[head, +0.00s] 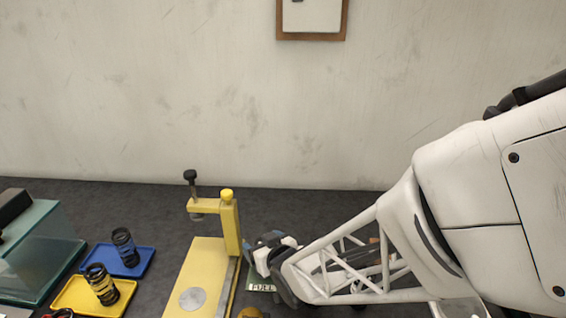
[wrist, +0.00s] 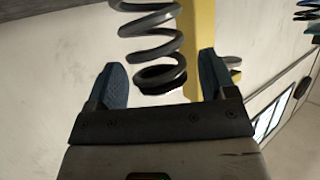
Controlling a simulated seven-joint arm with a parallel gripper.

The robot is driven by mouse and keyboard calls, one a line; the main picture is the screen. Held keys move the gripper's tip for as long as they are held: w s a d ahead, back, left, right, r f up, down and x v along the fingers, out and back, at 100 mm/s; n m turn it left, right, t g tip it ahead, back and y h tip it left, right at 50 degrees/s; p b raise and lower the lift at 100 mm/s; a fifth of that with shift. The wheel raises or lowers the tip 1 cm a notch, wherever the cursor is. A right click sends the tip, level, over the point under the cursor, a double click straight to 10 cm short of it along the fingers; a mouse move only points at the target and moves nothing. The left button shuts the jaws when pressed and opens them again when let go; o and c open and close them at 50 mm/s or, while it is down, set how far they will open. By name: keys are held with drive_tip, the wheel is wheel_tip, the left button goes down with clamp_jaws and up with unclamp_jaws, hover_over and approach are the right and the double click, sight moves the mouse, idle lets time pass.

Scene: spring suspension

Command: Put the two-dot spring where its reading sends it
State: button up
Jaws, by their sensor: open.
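A grey coil spring (wrist: 155,48) with a dark end ring shows in the wrist view, in line with the gap between my fingers. My gripper (wrist: 162,68) is open, with a blue-padded finger to each side; I cannot tell how far the spring is from them. In the head view my gripper (head: 265,252) is just right of the yellow test stand (head: 205,265), and no spring shows there. A black spring (head: 124,247) stands on the blue tray (head: 147,262). Another black spring (head: 101,284) leans on the yellow tray (head: 70,298). I see no dots on any spring.
The stand has a tall post with a yellow knob and a black-knobbed screw (head: 190,178). A card with capital letters (head: 262,287) lies below my gripper. A glass-sided box (head: 45,250) is at the left. The dark table behind the trays is clear.

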drive_tip(key=v, duration=0.7)
idle(0.4)
drive_tip(key=shift+d, duration=0.15)
idle(0.6)
drive_tip(key=d+r+m+g+h, duration=0.1)
drive_tip(key=d+r+m+h, duration=0.2)
drive_tip(key=d, duration=0.5)
drive_tip(key=s+d+r+m+g+h, duration=0.4)
drive_tip(key=s+d+r+g, duration=0.3)
drive_tip(key=s+d+r, duration=0.3)
drive_tip(key=s+d, duration=0.3)
drive_tip(key=d, duration=0.1)
drive_tip(key=shift+s+d+g, duration=0.2)
drive_tip(key=shift+g, duration=0.1)
drive_tip(key=shift+h, duration=0.3)
